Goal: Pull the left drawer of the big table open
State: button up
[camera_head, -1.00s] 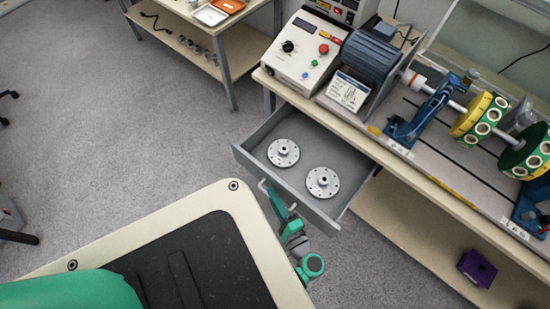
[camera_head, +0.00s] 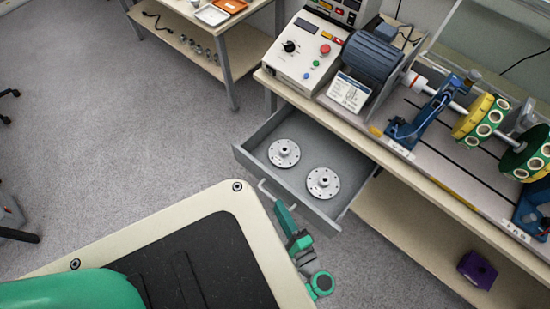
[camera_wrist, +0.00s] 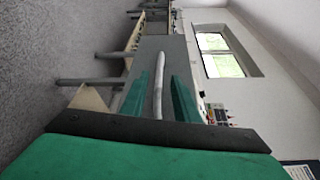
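The left drawer (camera_head: 262,138) of the big table (camera_head: 405,172) stands pulled out in the head view, with its grey inside showing. Two round metal discs, a left one (camera_head: 284,153) and a right one (camera_head: 323,183), lie in it. Its bar handle (camera_head: 267,191) is on the drawer front and also shows in the wrist view (camera_wrist: 159,75). My gripper (camera_head: 281,206) is just in front of the handle. In the wrist view its two green fingers are spread, with the handle seen between them and a gap on each side. The gripper holds nothing.
A motor rig with a control box (camera_head: 302,52) and green-yellow discs stands on the table. A purple box (camera_head: 478,269) lies on the lower shelf. A smaller table (camera_head: 232,45) stands at the back.

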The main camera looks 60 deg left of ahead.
jog(key=d, duration=0.5)
jog(key=shift+s+d+r, duration=0.15)
jog(key=shift+r, duration=0.05)
jog(key=shift+f, duration=0.1)
jog(key=s+d+f+m+t+h, duration=0.25)
jog(key=d+f+t+h, duration=0.2)
jog(key=f+h, duration=0.35)
jog(key=d+t+h, duration=0.3)
jog(key=d+h, duration=0.2)
jog(key=d, duration=0.3)
jog(key=d+r+n+t+h, duration=0.2)
jog(key=r+t, duration=0.1)
jog(key=r, duration=0.9)
jog(key=w+d+r+n+t+h, duration=0.1)
jog(key=d+r+n+t+h, duration=0.1)
jog(key=r, duration=0.9)
jog(key=shift+d+r+n+t, duration=0.45)
jog(key=shift+d+t, duration=0.1)
jog(key=shift+t, duration=0.7)
